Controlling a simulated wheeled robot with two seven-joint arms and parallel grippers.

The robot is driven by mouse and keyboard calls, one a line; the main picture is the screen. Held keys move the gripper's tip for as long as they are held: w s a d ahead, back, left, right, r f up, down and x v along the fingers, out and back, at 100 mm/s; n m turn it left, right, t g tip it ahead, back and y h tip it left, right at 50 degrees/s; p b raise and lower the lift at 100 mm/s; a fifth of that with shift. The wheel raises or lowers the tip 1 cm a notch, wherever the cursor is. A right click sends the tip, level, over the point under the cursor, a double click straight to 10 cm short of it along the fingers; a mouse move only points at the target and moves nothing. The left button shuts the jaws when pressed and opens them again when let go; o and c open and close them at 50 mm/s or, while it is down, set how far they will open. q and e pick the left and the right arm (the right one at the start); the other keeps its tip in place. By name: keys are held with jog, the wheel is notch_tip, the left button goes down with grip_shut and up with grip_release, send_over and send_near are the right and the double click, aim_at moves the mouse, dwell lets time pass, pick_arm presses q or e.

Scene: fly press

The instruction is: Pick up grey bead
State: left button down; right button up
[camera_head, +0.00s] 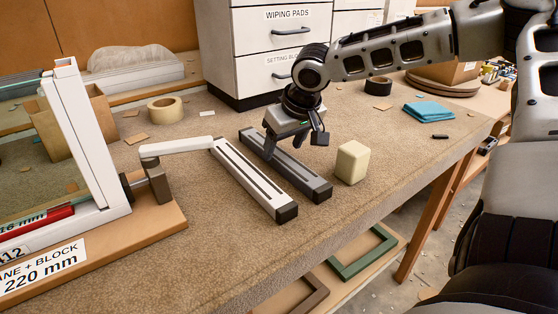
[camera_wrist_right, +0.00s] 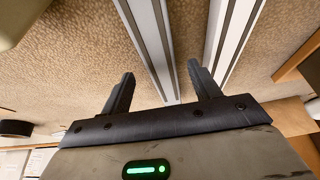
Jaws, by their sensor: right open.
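The grey bead (camera_head: 297,172) is a long dark grey bar lying flat on the bench, with a dark end cap at its near end. It lies to the right of a similar white bar (camera_head: 250,175). My right gripper (camera_head: 295,142) is open over the far part of the grey bead, with its fingers pointing down. In the right wrist view the bar nearer the cream block, which I take as the grey bead (camera_wrist_right: 150,40), runs between the open fingers (camera_wrist_right: 162,90). The other bar (camera_wrist_right: 232,35) passes by the right finger. Contact cannot be told. My left gripper is out of view.
A cream block (camera_head: 351,163) stands right of the grey bead. A white frame on a wooden base (camera_head: 150,235) with a handle stands left. A drawer cabinet (camera_head: 280,60), tape roll (camera_head: 166,109) and blue cloth (camera_head: 428,112) lie beyond. The near bench surface is clear.

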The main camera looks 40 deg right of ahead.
jog(key=shift+x, duration=1.5)
jog(key=shift+w, duration=0.1)
jog(key=c, duration=1.1)
jog(key=shift+r, duration=0.1)
jog(key=shift+c, duration=0.2)
jog(key=shift+r, duration=0.1)
jog(key=shift+r, duration=0.6)
jog(key=s+r, duration=0.1)
jog(key=r, duration=0.1)
jog(key=s+a+r, duration=0.1)
jog(key=r, duration=0.2)
jog(key=s+a+r, duration=0.1)
jog(key=s+r, duration=0.1)
jog(key=shift+a+r+p, duration=0.2)
jog(key=shift+r+p, duration=0.05)
jog(key=shift+p, duration=0.1)
jog(key=s+a+r, duration=0.4)
jog(key=s, duration=0.4)
jog(key=shift+s+a, duration=0.2)
